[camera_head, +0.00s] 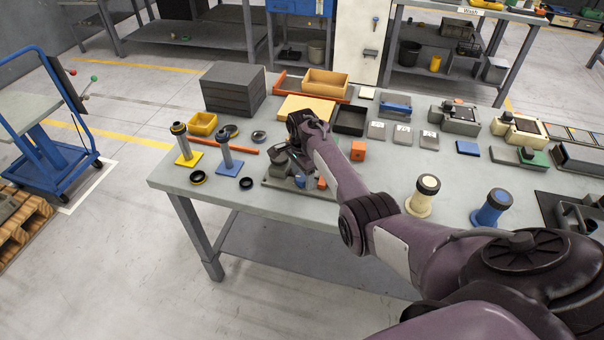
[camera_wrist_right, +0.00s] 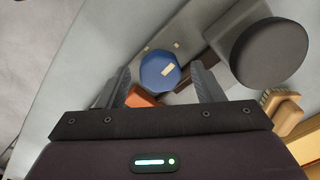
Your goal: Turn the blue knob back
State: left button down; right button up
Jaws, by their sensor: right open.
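The blue knob (camera_wrist_right: 158,77) is seen from above in the right wrist view, with a cream mark on its top. It lies between the two fingers of my right gripper (camera_wrist_right: 161,68). The fingers are open, one on each side, with visible gaps to the knob. In the head view a bit of blue (camera_head: 300,181) shows at the press (camera_head: 281,164), partly covered by my right arm. My right gripper (camera_head: 294,158) is over the press there, its fingertips hard to make out. My left gripper is in neither view.
In the wrist view a large dark round part (camera_wrist_right: 270,52) stands right of the knob, beside a wooden-handled brush (camera_wrist_right: 281,108). Yellow (camera_head: 187,160) and blue (camera_head: 227,166) post stands are left of the press.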

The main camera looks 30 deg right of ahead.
jog(key=c, duration=1)
jog(key=shift+r+n, duration=0.1)
jog(key=shift+n, duration=0.2)
jog(key=shift+n+p, duration=0.6)
jog(key=shift+n, duration=0.4)
jog(key=n+p, duration=0.1)
jog(key=n, duration=0.3)
jog(key=shift+n, duration=0.3)
jog(key=n, duration=0.4)
jog(key=shift+p, duration=0.35)
jog(key=n, duration=0.4)
jog(key=shift+n, duration=0.3)
